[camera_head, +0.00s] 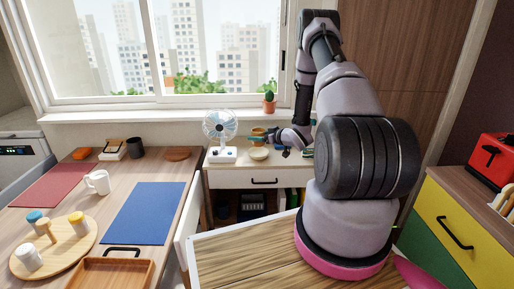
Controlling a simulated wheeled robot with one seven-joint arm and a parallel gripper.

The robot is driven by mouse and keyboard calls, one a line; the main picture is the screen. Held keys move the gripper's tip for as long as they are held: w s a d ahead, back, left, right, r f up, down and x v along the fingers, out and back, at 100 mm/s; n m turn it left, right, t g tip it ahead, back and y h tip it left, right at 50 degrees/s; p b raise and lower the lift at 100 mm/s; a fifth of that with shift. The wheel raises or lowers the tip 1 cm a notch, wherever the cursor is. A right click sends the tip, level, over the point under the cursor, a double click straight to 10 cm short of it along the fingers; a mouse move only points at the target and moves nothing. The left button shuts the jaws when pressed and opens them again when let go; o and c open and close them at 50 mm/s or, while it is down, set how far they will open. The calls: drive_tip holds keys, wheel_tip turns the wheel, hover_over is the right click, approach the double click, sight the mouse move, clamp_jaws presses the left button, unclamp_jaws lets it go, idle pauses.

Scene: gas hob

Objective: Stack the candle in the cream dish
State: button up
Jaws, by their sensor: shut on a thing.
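The cream dish (258,154) sits on the white cabinet's top, to the right of the fan. My gripper (270,138) reaches in from the right, over the cabinet top, and is shut. A small ochre, rounded thing (258,132), which looks like the candle, shows at its fingertips, above and behind the dish in the picture. It looks apart from the dish, but its height over the dish is hard to tell. The grip itself is small and partly hidden by the gripper.
A white and blue fan (221,130) stands just left of the dish. A potted cactus (269,102) stands on the window sill behind. The left table holds a white mug (97,182), a blue mat (146,212) and a round board (75,258) with several jars.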

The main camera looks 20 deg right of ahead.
sight(258, 145)
wheel_tip(258, 145, down, 5)
drive_tip(key=shift+r, duration=0.15)
drive_tip(key=o, duration=1.5)
drive_tip(key=shift+o, duration=0.2)
